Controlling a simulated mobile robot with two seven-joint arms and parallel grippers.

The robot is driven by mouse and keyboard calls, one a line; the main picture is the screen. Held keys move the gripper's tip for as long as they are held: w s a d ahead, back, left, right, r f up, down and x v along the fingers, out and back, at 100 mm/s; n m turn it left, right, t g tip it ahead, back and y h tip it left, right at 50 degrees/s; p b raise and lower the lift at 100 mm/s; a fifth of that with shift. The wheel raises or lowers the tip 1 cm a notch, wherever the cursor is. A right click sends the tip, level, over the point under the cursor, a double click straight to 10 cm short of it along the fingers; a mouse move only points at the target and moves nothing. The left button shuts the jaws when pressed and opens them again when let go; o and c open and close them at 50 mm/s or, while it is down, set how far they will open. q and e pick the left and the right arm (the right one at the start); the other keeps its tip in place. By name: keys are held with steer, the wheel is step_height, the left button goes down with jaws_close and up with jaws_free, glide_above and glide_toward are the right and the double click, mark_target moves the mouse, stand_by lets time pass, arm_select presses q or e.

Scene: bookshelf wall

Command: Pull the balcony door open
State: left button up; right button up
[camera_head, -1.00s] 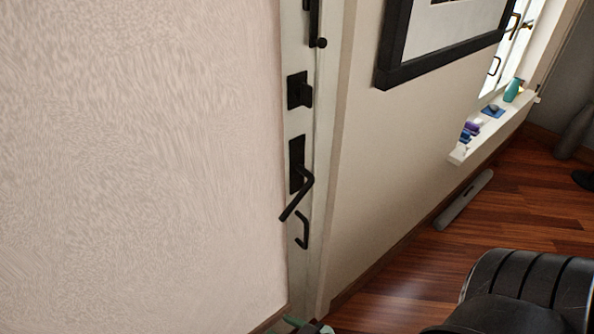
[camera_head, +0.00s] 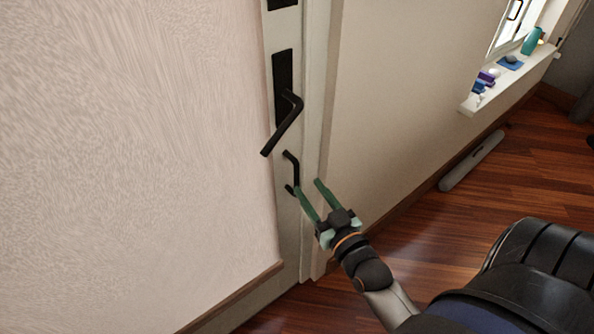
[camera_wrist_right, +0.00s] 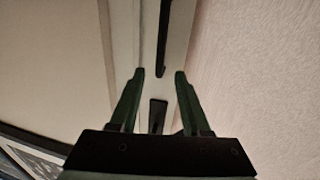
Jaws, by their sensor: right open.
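The balcony door shows in the head view as a narrow pale strip (camera_head: 283,228) beside the textured wall. It looks closed. A black lever handle (camera_head: 284,123) sits on a dark plate, tilted down to the left. Below it is a small black pull handle (camera_head: 296,170). My right gripper (camera_head: 308,185) is open, its green fingers pointing up toward the door. Its left fingertip overlaps the lower end of the pull handle in view; contact cannot be told. In the wrist view the open fingers (camera_wrist_right: 160,74) have black door hardware (camera_wrist_right: 163,42) between and beyond them. My left gripper is out of view.
A textured pale wall (camera_head: 130,150) fills the left. A smooth wall (camera_head: 400,90) runs to the right, with a windowsill (camera_head: 510,82) holding small objects. A grey bar (camera_head: 472,160) lies on the wooden floor (camera_head: 430,235) near the wall. The floor between is clear.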

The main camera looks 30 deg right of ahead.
mark_target(297, 173)
steer(key=w, duration=0.4)
steer(key=w+d, duration=0.1)
steer(key=w, duration=0.2)
steer(key=shift+w+b, duration=0.1)
steer(key=shift+b, duration=0.2)
steer(key=shift+c, duration=0.4)
jaws_close()
steer(key=shift+a, duration=0.1)
stand_by(0.6)
